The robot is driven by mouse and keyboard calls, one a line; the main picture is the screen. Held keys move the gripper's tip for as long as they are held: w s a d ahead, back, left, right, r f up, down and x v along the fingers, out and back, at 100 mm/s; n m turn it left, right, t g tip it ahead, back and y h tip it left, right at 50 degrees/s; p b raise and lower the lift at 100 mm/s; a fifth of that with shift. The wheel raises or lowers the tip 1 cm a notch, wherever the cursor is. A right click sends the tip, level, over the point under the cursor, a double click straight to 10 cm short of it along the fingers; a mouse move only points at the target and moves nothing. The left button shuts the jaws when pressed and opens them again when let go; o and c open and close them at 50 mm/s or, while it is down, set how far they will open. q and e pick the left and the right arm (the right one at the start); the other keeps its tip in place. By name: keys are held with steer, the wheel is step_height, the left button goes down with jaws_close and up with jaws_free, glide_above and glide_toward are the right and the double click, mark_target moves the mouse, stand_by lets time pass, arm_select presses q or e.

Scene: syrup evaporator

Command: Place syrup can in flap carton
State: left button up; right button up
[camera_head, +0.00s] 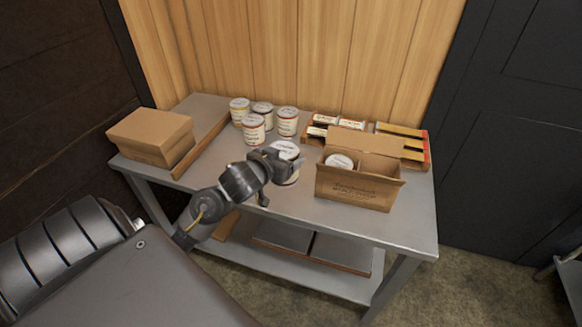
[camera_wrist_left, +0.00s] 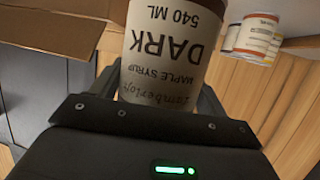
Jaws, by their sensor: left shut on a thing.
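My left gripper (camera_head: 279,176) is shut on a white-and-brown syrup can (camera_head: 285,150) near the middle of the table. In the left wrist view the same can (camera_wrist_left: 170,50) sits between the fingers, its label reading "DARK MAPLE SYRUP 540 ML". The open flap carton (camera_head: 355,188) stands just right of the gripper, with its flaps raised. One can (camera_head: 340,161) shows inside its left part; the rest of its inside is partly hidden. The carton's brown cardboard (camera_wrist_left: 55,25) also shows at the upper left of the wrist view. My right gripper is not in view.
Several more syrup cans (camera_head: 253,128) stand at the back middle of the metal table (camera_head: 408,225). A closed brown box (camera_head: 150,137) sits at the left, beside a wooden strip. Low trays with small packs (camera_head: 400,130) lie behind the carton.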

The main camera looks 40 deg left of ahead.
arm_select(q)
steer(key=shift+w+a+f, duration=0.65)
steer(key=shift+w+f, duration=0.45)
steer(key=shift+f, duration=0.55)
steer(key=shift+w+a+f, duration=0.6)
steer(key=shift+w+f, duration=0.45)
steer(key=shift+f, duration=0.55)
steer(key=shift+w+a+f, duration=0.65)
steer(key=shift+w+f, duration=0.45)
steer(key=shift+f, duration=0.55)
steer(key=shift+f, duration=0.15)
steer(key=o, duration=1.3)
steer(key=shift+f, duration=0.1)
steer(key=shift+c, duration=0.2)
steer(key=o, duration=0.3)
